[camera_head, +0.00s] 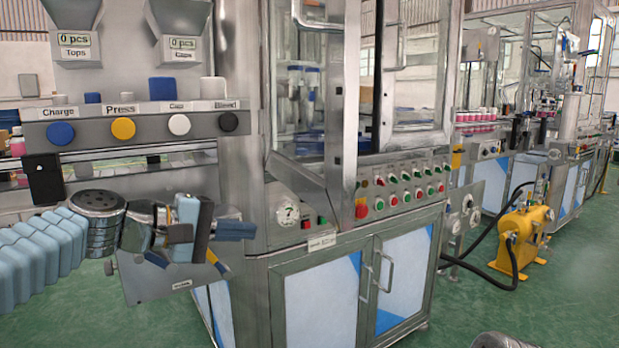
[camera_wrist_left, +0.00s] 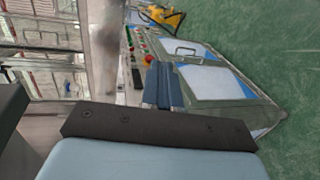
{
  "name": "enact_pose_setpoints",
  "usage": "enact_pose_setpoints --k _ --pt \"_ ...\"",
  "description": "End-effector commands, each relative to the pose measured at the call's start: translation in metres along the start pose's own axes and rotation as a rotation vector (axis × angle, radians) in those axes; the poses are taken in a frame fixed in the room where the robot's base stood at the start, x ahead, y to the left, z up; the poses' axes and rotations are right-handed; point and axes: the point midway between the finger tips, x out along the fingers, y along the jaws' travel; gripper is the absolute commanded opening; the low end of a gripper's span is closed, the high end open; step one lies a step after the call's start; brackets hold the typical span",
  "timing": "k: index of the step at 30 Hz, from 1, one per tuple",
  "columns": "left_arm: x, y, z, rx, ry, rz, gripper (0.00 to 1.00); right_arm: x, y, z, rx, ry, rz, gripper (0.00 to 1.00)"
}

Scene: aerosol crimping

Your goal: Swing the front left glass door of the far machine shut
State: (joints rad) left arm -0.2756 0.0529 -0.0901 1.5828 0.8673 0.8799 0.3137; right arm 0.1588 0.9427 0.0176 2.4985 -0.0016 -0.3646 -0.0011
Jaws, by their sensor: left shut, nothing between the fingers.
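The machine in the middle of the head view has a tall front left glass door (camera_head: 308,100) in a steel frame. The door stands open, its free edge post (camera_head: 342,110) swung out toward me past the control panel. Its right glass door (camera_head: 415,80) also seems to stand at an angle. My left gripper (camera_head: 236,230) is left of the door and lower, in front of the machine's left side, apart from the door. Its blue fingers show shut and empty in the left wrist view (camera_wrist_left: 163,86).
A panel with coloured buttons (camera_head: 405,185) juts out below the doors, above white lower cabinet doors (camera_head: 320,300) with handles. A button station (camera_head: 130,125) with hoppers stands at left. A yellow pump (camera_head: 522,235) with hoses stands on the green floor at right.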

Motion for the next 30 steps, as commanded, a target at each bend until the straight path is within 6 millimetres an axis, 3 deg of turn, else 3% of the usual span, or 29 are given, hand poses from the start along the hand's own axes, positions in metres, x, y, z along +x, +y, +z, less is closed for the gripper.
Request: enact_pose_setpoints --k 1,3,6,10,17,30 --pt "-0.027 0.04 0.022 0.025 -0.04 0.079 0.0 0.0 0.0 0.0 0.0 0.0 0.0 0.43" --pt "-0.059 0.078 0.05 0.051 -0.096 0.16 0.0 0.0 0.0 0.0 0.0 0.0 0.0 0.43" --pt "-0.093 0.11 0.078 0.08 -0.154 0.235 0.0 -0.001 -0.001 0.0 0.0 0.0 0.0 0.43" --pt "-0.109 0.125 0.094 0.098 -0.188 0.271 0.0 -0.001 -0.001 0.0 -0.001 -0.001 -0.001 0.43" --pt "-0.081 0.134 0.101 0.098 -0.194 0.27 0.0 -0.004 -0.003 0.001 -0.002 -0.002 -0.002 0.43" --pt "0.003 0.156 0.118 0.097 -0.19 0.269 0.0 -0.015 -0.011 0.003 -0.007 -0.008 -0.007 0.43"
